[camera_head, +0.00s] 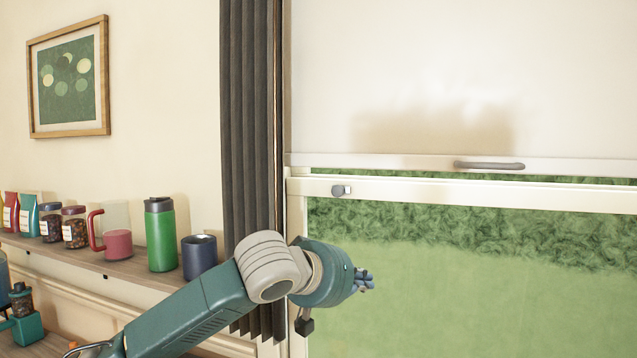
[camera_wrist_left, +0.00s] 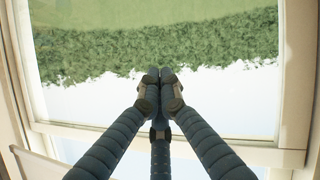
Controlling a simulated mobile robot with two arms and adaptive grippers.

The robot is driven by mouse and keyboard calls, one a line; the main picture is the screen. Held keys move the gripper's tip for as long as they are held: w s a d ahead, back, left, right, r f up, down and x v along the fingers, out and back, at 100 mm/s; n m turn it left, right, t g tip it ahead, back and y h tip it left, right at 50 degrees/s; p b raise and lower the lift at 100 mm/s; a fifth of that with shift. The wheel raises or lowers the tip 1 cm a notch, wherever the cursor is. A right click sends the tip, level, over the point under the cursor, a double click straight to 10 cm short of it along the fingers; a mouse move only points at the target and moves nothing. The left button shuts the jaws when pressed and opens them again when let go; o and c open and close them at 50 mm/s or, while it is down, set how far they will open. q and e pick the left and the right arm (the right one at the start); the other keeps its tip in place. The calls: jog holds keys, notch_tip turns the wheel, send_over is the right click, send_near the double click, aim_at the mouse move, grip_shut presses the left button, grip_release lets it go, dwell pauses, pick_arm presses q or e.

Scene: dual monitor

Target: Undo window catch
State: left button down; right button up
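The window catch (camera_head: 341,190) is a small grey knob on the left part of the white window rail (camera_head: 480,192) in the head view. My left gripper (camera_head: 364,280) is in front of the lower left of the window pane, below the catch and slightly right of it, and apart from it. In the left wrist view its dark fingers (camera_wrist_left: 160,75) converge with the tips together and nothing between them. I cannot make out the catch in the wrist view. My right gripper is not in view.
A white blind or panel with a grey bar handle (camera_head: 489,166) covers the upper window. A dark curtain (camera_head: 248,120) hangs at its left. Space before the pane's right side is clear.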

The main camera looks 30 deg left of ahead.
pick_arm(q)
jog(key=s+a+r+n+t+y, duration=0.1)
jog(key=a+r, duration=0.2)
jog(key=r, duration=0.2)
jog(key=s+a+r+n, duration=0.1)
jog(key=a+r+n, duration=0.15)
jog(key=r, duration=0.25)
jog(key=n+t, duration=0.2)
jog(key=n, duration=0.1)
send_near(339, 191)
jog(key=s+a+r, duration=0.2)
jog(key=s+a, duration=0.1)
jog(key=shift+w+a+y, duration=0.15)
jog(key=shift+y, duration=0.15)
jog(key=shift+w, duration=0.15)
jog(key=w+p, duration=0.1)
jog(key=w, duration=0.2)
jog(key=w+f+p, duration=0.1)
jog(key=w, duration=0.2)
jog(key=w+p, duration=0.2)
jog(key=w, duration=0.1)
jog(key=shift+w+a+f, duration=0.2)
jog(key=shift+w+f, duration=0.1)
jog(key=shift+d, duration=0.1)
